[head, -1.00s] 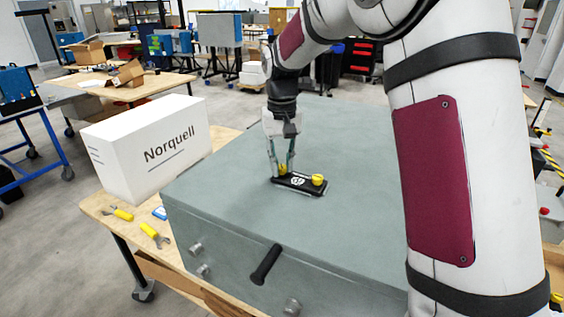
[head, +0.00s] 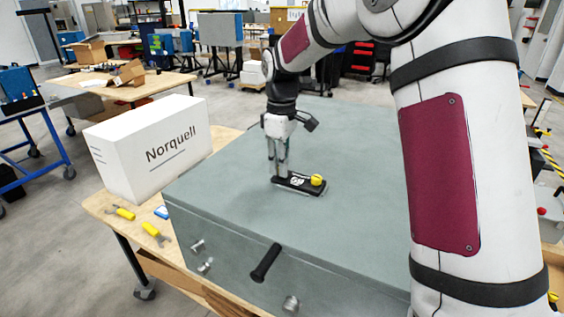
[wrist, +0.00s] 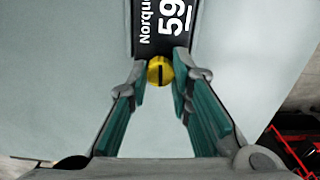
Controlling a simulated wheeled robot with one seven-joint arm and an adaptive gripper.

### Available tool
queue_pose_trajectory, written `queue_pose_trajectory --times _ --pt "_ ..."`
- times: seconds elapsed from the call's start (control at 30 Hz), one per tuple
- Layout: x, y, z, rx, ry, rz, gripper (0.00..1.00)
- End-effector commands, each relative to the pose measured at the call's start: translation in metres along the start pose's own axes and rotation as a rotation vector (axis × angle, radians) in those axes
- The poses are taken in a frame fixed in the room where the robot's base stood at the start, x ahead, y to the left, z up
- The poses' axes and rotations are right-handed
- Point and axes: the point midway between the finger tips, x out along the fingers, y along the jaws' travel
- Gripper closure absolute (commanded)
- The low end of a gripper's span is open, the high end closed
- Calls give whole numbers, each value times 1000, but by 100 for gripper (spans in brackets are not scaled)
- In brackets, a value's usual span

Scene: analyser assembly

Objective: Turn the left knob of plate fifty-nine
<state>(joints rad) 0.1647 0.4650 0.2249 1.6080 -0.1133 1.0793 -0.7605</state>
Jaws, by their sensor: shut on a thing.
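The black plate (head: 300,186) lies on top of the grey box. In the wrist view the plate (wrist: 166,28) carries the number 59 and part of the word Norquell. Its right yellow knob (head: 317,180) stands uncovered. My gripper (head: 279,175) points down at the plate's left end and hides the left knob in the head view. In the wrist view my gripper (wrist: 160,75) is shut on the left yellow knob (wrist: 160,71), with a teal-padded finger on each side. A dark slot line runs along the picture's vertical on the knob's top.
The large grey box (head: 225,205) has a black handle (head: 265,262) and several metal knobs on its front. A white Norquell box (head: 150,150) stands left of it on the wooden table. Yellow-handled tools (head: 150,230) lie at the table's front left.

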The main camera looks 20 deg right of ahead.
Motion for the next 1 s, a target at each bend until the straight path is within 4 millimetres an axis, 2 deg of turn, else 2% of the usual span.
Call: queue_pose_trajectory --times 1.0 --pt "4 -3 2 -966 -2 -14 100"
